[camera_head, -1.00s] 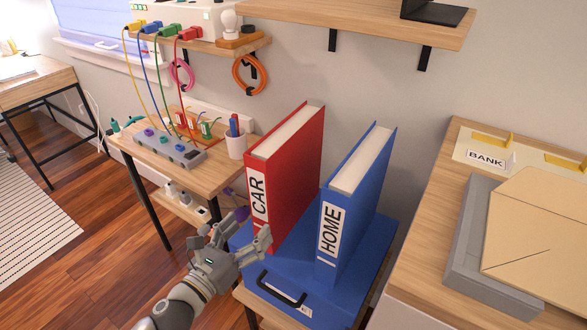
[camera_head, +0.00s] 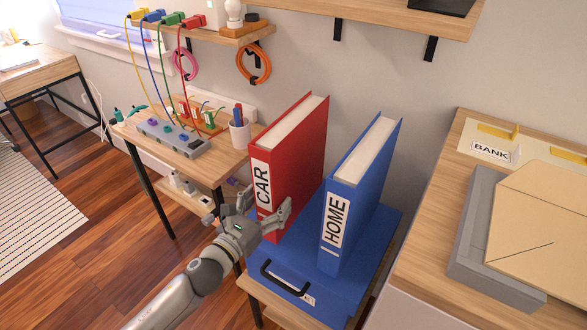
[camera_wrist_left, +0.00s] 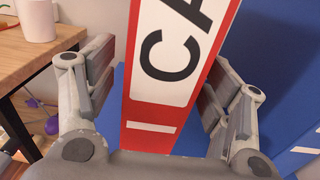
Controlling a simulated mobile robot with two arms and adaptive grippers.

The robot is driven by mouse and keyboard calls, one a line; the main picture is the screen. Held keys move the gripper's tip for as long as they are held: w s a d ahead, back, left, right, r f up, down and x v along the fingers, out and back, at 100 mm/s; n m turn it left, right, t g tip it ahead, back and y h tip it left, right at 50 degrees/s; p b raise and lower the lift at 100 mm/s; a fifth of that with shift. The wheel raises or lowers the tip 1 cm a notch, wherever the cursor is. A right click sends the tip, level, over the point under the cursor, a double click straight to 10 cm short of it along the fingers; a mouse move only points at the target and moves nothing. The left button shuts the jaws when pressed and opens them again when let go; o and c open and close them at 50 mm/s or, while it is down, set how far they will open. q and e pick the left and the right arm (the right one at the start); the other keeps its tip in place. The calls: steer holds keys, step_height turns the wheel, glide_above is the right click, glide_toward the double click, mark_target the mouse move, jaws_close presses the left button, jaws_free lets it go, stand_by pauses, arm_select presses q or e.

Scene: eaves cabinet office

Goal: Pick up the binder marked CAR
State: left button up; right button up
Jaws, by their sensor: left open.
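The red binder marked CAR (camera_head: 297,150) stands upright on a blue box (camera_head: 330,262), its labelled spine facing me. My left gripper (camera_head: 266,207) is open at the lower part of that spine, one finger on each side of it. In the left wrist view the red binder (camera_wrist_left: 152,137) stands between the two open fingers (camera_wrist_left: 158,100), with a visible gap on its left side. Whether a finger touches it on the right I cannot tell. The blue binder marked HOME (camera_head: 362,190) stands upright just to the right. My right gripper is not in view.
A small side table (camera_head: 205,168) with a power strip, cables and a white pen cup (camera_head: 240,134) stands left of the binders. A desk (camera_head: 420,255) with a grey tray (camera_head: 463,248) and a BANK label is at right. A shelf (camera_head: 370,18) hangs above.

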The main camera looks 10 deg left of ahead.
mark_target(294, 168)
arm_select(q)
steer(key=x, duration=0.3)
steer(key=shift+w+d+f, duration=0.1)
steer(key=shift+w+f, duration=0.1)
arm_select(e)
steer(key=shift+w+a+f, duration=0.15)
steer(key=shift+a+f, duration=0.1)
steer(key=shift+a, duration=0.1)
arm_select(q)
steer(key=c, duration=1.5)
steer(key=shift+r, duration=0.15)
jaws_close()
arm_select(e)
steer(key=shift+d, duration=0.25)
